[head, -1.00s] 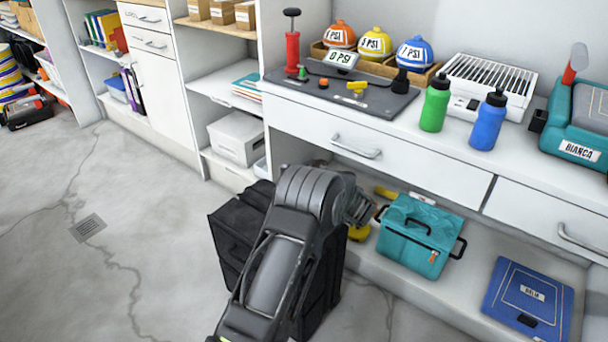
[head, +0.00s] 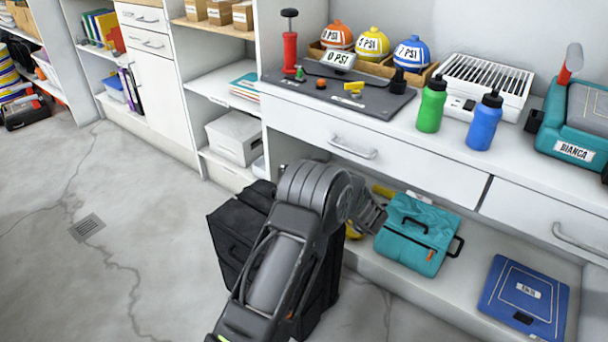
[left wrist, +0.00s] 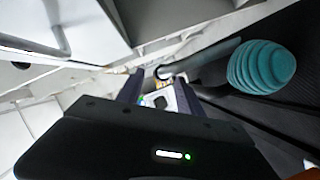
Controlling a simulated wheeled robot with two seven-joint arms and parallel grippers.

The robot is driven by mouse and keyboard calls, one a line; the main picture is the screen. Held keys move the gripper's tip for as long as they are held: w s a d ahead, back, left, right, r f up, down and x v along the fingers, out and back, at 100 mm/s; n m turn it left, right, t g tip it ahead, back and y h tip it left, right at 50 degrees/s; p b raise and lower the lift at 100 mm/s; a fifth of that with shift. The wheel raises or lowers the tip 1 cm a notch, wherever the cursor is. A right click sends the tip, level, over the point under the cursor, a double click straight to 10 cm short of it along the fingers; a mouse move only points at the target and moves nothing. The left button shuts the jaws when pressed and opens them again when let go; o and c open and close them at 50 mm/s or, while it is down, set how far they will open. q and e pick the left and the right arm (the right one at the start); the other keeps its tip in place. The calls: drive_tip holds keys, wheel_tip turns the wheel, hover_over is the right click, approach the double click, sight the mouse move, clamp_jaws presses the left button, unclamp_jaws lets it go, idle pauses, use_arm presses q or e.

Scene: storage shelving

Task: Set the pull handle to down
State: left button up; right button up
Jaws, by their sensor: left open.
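A red hand pump (head: 290,52) stands upright on a dark grey board on the counter. Its black T-shaped handle (head: 289,13) is raised on a rod above the red body. A second handle, a red and grey lever (head: 570,64), stands up from the teal machine marked BIANCA at the right. My left gripper (head: 374,212) is low in front of the counter, below the drawer and beside the teal bag, away from both handles. In the left wrist view its fingers (left wrist: 162,92) are apart, with nothing clearly held. My right gripper is not in view.
The board (head: 330,88) also carries a 0 PSI gauge (head: 338,60). Green (head: 431,106) and blue (head: 484,124) bottles stand right of it. A black box bag (head: 235,225) is on the floor behind my arm. A teal bag (head: 416,236) sits on the lower shelf.

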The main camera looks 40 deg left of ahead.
use_arm(q)
drive_tip(key=shift+v, duration=1.55)
